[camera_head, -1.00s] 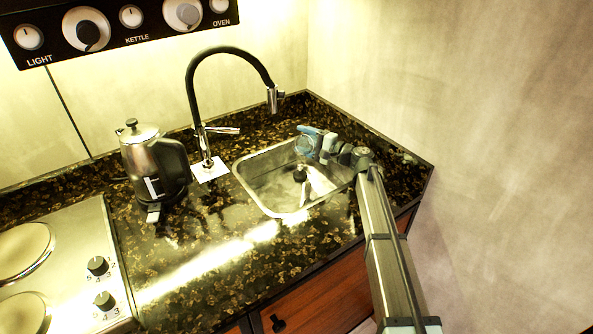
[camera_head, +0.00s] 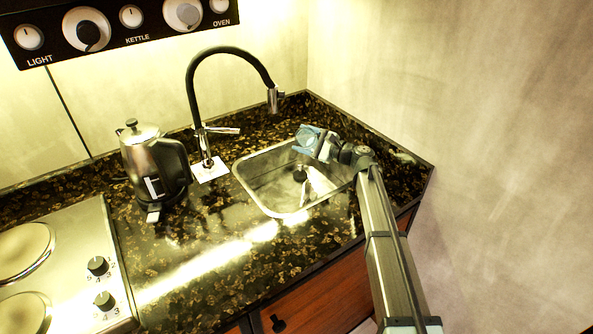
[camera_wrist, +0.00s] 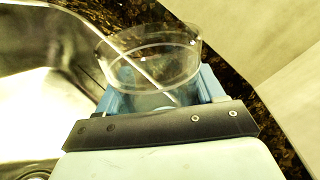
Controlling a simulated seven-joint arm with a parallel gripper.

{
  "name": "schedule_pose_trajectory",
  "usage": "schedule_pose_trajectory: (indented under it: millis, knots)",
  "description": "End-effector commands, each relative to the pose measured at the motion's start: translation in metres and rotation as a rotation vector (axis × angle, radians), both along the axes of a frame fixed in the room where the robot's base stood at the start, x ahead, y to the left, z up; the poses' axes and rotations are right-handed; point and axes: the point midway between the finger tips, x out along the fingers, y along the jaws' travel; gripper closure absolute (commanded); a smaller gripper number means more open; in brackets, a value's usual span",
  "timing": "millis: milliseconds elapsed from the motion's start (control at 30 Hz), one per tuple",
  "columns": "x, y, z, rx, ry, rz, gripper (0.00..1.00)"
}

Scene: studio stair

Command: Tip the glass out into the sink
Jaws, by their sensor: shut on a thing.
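A clear glass (camera_wrist: 150,62) is held between the blue fingers of my gripper (camera_wrist: 158,95) in the wrist view. In the head view my gripper (camera_head: 309,140) is over the far right part of the steel sink (camera_head: 262,187), near its back rim. The glass (camera_head: 306,136) looks small there and tilted, and its exact angle is hard to tell. The sink basin also shows at the left of the wrist view (camera_wrist: 40,85). I cannot tell whether any liquid is in the glass.
A black hose tap (camera_head: 190,95) stands behind the sink's left side. A steel kettle (camera_head: 145,165) stands left of the sink, with a hob (camera_head: 60,265) beyond it. The wall (camera_head: 450,100) is close on the right. Dark speckled counter (camera_head: 215,240) in front is clear.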

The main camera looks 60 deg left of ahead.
Motion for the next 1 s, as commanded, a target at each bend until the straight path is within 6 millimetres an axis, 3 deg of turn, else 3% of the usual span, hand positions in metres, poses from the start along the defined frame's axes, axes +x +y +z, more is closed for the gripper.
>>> schedule_pose_trajectory:
  millis: [533,767,1000]
  knots:
    - [0.023,0.011,-0.009,-0.168,0.375,0.0,0.74]
    - [0.031,0.014,-0.001,-0.232,0.519,0.001,0.74]
    - [0.034,0.016,0.025,-0.267,0.6,0.001,0.74]
